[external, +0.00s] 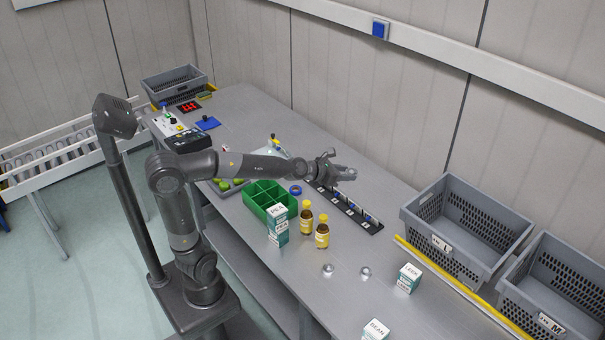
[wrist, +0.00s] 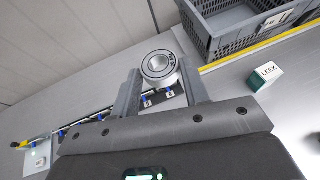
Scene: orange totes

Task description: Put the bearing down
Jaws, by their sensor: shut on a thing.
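The bearing (wrist: 158,66) is a silver ring with a dark hole, seen in the wrist view between the two fingers of my gripper (wrist: 163,88). The gripper is shut on it. In the external view my gripper (external: 338,172) reaches out over the table, above or near a black strip (external: 352,208) with white labels and blue parts. The bearing is too small to make out clearly there. In the wrist view the strip (wrist: 97,118) runs behind the fingers, and the gap between bearing and table cannot be judged.
Two grey crates (external: 432,222) (external: 522,278) stand at the right behind a yellow strip. A green divided box (external: 266,202), two brown bottles (external: 306,222) (external: 322,236) and a PEA box (external: 278,226) are near the arm. A LEEK box (external: 408,278) stands at the right.

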